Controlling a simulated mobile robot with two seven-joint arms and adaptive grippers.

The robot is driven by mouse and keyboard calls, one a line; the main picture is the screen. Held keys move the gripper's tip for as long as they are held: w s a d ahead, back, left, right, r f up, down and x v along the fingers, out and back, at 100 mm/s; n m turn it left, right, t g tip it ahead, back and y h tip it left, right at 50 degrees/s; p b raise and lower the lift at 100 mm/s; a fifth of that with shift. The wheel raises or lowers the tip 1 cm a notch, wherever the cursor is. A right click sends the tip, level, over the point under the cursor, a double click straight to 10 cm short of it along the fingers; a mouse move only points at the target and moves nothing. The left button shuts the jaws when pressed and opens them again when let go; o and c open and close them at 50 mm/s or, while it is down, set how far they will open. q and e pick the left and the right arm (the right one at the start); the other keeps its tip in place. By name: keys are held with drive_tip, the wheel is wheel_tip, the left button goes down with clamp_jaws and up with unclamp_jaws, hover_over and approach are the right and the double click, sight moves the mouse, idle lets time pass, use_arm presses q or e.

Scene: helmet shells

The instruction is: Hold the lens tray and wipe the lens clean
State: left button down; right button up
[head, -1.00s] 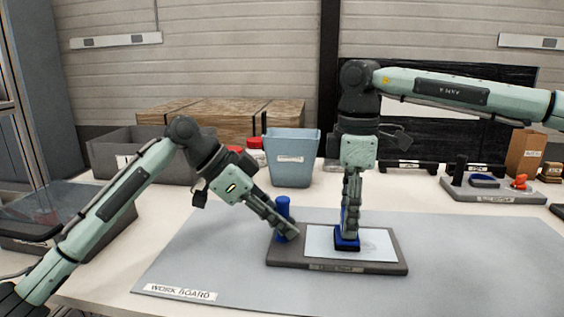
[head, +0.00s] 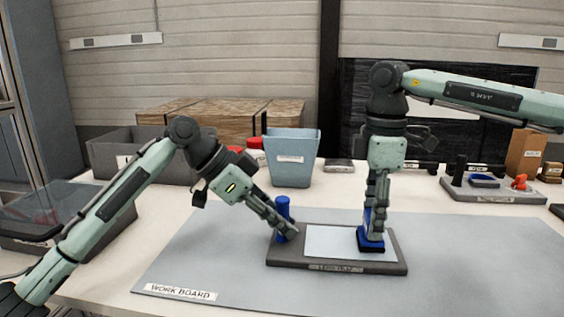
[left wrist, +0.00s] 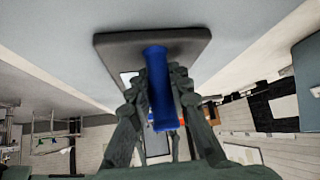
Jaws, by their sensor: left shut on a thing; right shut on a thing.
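The dark lens tray (head: 300,264) lies on the work board with the pale lens (head: 325,243) set in it. A blue upright post (head: 283,206) stands at the tray's left end. My left gripper (head: 285,232) is shut on this post, which also shows between its fingers in the left wrist view (left wrist: 157,85). My right gripper (head: 374,225) points down and is shut on a blue wiper with a dark base (head: 370,242). The wiper sits at the right part of the lens and hides that part. The visible lens surface looks clear.
The grey work board (head: 470,270) has free room right of the tray. A blue-grey bin (head: 291,160) and a grey crate (head: 110,155) stand behind. A grey holder with small items (head: 490,190) is at the back right.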

drive_tip(key=shift+w+a, duration=0.2)
drive_tip(key=shift+a, duration=1.45)
drive_tip(key=shift+w+a, duration=0.2)
drive_tip(key=shift+a, duration=1.45)
drive_tip(key=shift+d, duration=0.1)
drive_tip(key=shift+s+d, duration=0.2)
drive_tip(key=shift+d, duration=1.4)
drive_tip(key=shift+s+d, duration=0.2)
drive_tip(key=shift+d, duration=1.4)
drive_tip(key=shift+a, duration=0.15)
drive_tip(key=shift+w+a, duration=0.2)
drive_tip(key=shift+a, duration=1.35)
wheel_tip(320, 180, up, 7)
